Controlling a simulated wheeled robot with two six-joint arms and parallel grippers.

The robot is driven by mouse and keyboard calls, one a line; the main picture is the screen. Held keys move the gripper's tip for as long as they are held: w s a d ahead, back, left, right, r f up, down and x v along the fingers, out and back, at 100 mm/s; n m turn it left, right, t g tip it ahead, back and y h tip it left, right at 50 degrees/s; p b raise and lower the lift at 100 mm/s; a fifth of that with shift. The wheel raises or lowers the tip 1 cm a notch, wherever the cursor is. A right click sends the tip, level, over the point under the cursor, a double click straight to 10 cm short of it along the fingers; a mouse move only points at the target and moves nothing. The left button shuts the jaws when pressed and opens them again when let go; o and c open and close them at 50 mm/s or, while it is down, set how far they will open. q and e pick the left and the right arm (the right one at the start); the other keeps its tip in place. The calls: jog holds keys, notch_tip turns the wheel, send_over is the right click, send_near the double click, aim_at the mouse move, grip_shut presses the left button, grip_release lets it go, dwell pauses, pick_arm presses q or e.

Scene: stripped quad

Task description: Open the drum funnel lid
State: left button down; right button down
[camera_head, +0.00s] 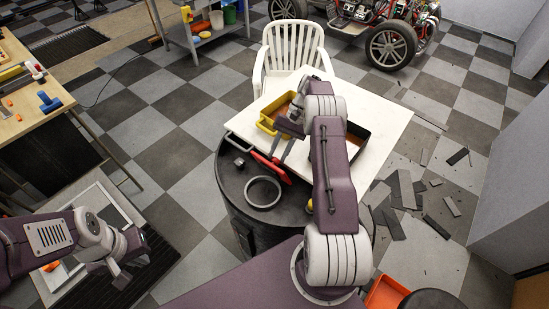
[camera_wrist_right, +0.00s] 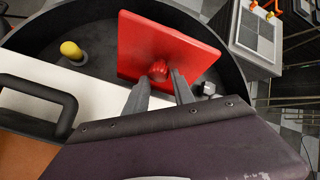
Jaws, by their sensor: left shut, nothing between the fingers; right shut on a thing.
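The black drum (camera_head: 238,212) stands in the middle of the head view, with a raised rim around its top. The red lid (camera_head: 271,168) shows there as a narrow slanting strip at the drum's far side; in the right wrist view it is a square red plate (camera_wrist_right: 192,50) with a red knob (camera_wrist_right: 159,70). My right gripper (camera_wrist_right: 160,80) is shut on the knob; it also shows above the lid in the head view (camera_head: 281,158). My left gripper (camera_head: 107,271) is shut and empty at lower left, away from the drum.
A grey ring (camera_head: 263,192) and a small dark piece lie on the drum top. A white table (camera_head: 380,112) with a yellow bin (camera_head: 268,125) and a black tray (camera_head: 357,136) adjoins the drum. A white chair (camera_head: 293,50) stands behind. Debris litters the right floor.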

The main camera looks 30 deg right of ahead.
pick_arm(q)
jog(key=shift+f, duration=0.3)
pick_arm(e)
jog(key=shift+s+d+f, duration=0.1)
jog(key=shift+d+f, duration=0.4)
jog(key=shift+f, duration=0.15)
jog(key=shift+w+d+f, duration=0.2)
jog(key=shift+w, duration=0.1)
jog(key=c, duration=1.5)
grip_release()
jog(key=shift+s+r, duration=0.1)
pick_arm(q)
jog(key=shift+w+d, duration=0.3)
pick_arm(e)
jog(key=shift+o, duration=0.2)
jog(key=shift+r, duration=0.1)
